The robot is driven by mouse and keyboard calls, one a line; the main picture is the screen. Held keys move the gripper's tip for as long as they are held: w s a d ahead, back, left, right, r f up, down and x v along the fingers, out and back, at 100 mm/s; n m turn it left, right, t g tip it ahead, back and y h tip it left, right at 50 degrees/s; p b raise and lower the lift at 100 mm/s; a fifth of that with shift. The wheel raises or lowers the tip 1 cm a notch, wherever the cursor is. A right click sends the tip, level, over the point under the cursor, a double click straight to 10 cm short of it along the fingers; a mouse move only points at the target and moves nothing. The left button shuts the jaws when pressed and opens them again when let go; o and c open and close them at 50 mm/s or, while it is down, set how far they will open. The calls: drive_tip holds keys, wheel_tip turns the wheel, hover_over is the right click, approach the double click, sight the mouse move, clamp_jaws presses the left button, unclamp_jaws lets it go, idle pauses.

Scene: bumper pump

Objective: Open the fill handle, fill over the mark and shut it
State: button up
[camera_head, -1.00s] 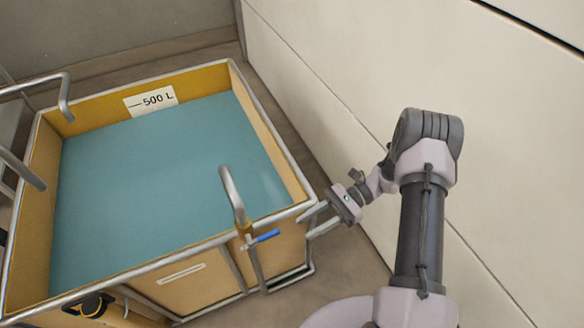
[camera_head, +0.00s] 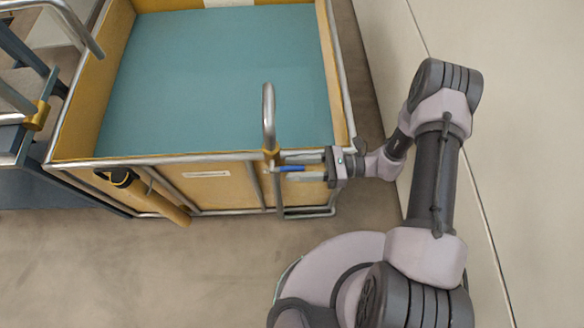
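The blue fill handle (camera_head: 291,168) sticks out to the right from a brass valve (camera_head: 271,156) at the tank's front rim. A bent steel spout (camera_head: 268,115) rises from the valve; no stream shows from it. The yellow-walled tank (camera_head: 110,95) holds teal liquid (camera_head: 225,85). The mark label (camera_head: 228,3) on the far wall is cut off by the picture's top edge, so its line cannot be read. My gripper (camera_head: 305,167) comes in from the right. Its fingers are apart, one above and one below the handle's tip; contact cannot be made out.
A cream wall (camera_head: 385,60) runs close along the right, behind my arm. At left stand a bent rail (camera_head: 75,25) and a dark blue frame (camera_head: 50,180). A yellow pipe (camera_head: 165,203) hangs on the tank's front. The floor (camera_head: 170,270) in front is clear.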

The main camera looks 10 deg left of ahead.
drive_tip(key=shift+s+a, duration=0.2)
drive_tip(key=shift+a, duration=0.45)
drive_tip(key=shift+c, duration=0.3)
clamp_jaws()
idle(0.7)
